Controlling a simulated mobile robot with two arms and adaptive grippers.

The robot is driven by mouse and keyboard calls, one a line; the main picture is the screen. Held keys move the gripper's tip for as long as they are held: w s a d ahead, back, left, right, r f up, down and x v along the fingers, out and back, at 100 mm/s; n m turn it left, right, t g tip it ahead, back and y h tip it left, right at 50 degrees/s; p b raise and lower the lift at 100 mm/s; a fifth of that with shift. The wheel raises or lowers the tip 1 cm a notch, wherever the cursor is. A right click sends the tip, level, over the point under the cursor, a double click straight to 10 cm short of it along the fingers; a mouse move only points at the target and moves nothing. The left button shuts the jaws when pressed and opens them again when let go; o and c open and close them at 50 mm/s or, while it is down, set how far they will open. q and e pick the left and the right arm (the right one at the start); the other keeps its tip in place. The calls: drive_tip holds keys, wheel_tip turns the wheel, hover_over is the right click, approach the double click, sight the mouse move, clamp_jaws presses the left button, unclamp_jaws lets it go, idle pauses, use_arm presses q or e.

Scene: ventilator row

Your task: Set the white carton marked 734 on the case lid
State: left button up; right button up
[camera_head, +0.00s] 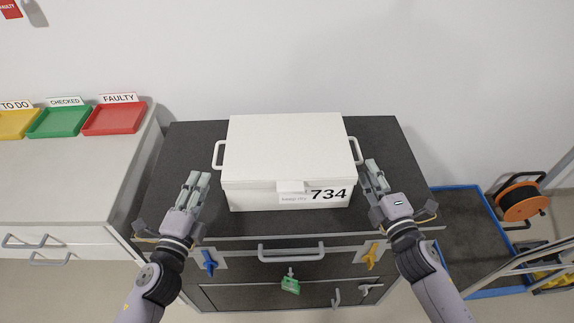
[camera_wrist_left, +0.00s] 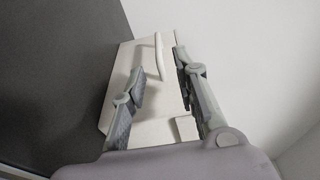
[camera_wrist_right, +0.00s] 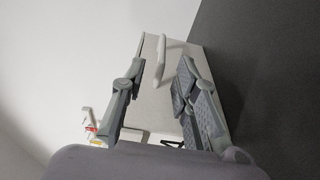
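The white carton marked 734 (camera_head: 288,150) sits on the dark top of a cabinet, the case lid (camera_head: 185,147), with a handle on each side. My left gripper (camera_head: 199,178) is just left of the carton, below its left handle (camera_head: 218,155). In the left wrist view that handle (camera_wrist_left: 159,56) lies beyond the open fingers (camera_wrist_left: 158,70). My right gripper (camera_head: 372,168) is at the carton's right side, near the right handle (camera_head: 356,150). In the right wrist view the fingers (camera_wrist_right: 162,68) are open, with the handle (camera_wrist_right: 164,48) beyond them. Both grippers look empty.
Red (camera_head: 113,118), green (camera_head: 60,121) and yellow (camera_head: 16,124) trays stand on a counter at left. The cabinet front has a handle (camera_head: 291,253), blue (camera_head: 209,262) and yellow (camera_head: 371,256) latches and a green tag (camera_head: 290,285). A blue-edged platform (camera_head: 480,235) and an orange reel (camera_head: 522,202) are at right.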

drive_tip(key=shift+v, duration=2.4)
use_arm(q)
drive_tip(key=shift+f, duration=0.1)
